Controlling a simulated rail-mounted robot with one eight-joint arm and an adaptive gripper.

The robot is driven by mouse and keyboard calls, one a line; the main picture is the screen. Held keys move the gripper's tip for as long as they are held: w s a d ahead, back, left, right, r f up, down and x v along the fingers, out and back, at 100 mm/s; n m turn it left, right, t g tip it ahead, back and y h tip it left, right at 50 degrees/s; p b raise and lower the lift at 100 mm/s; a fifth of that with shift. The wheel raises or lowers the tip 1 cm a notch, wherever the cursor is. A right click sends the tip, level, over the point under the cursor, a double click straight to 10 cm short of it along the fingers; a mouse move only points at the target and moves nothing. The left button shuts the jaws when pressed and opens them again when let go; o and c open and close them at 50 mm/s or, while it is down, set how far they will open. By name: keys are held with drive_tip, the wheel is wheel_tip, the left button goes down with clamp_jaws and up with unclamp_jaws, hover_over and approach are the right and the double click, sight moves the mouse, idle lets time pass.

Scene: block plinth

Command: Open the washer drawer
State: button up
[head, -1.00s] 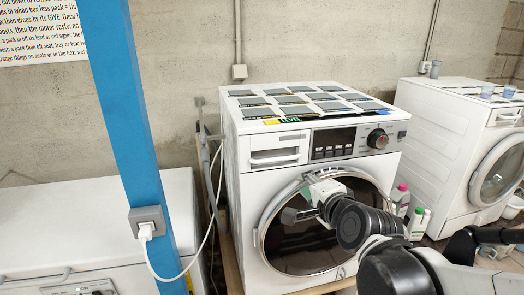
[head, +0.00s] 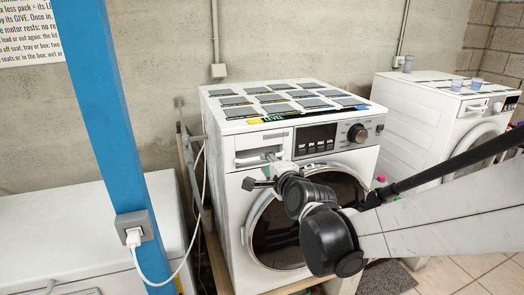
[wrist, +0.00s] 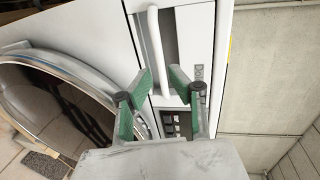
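The washer drawer (head: 249,141) is at the top left of the white washer's front, left of the control panel. It looks closed. Its pale bar handle (wrist: 157,45) runs up the middle of the wrist view. My gripper (head: 262,171) is at the lower part of the drawer front and partly hides it in the head view. In the wrist view, its two green-and-grey fingers (wrist: 161,76) are open, one on each side of the handle's near end. I cannot tell whether they touch the handle.
The washer's round door (head: 262,235) is shut below the drawer. Flat grey tiles (head: 275,98) cover the washer's top. A blue post (head: 105,130) with a socket and cable stands to the left, and a second washer (head: 425,125) to the right.

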sight(242, 151)
drive_tip(key=shift+x, duration=2.85)
clamp_jaws()
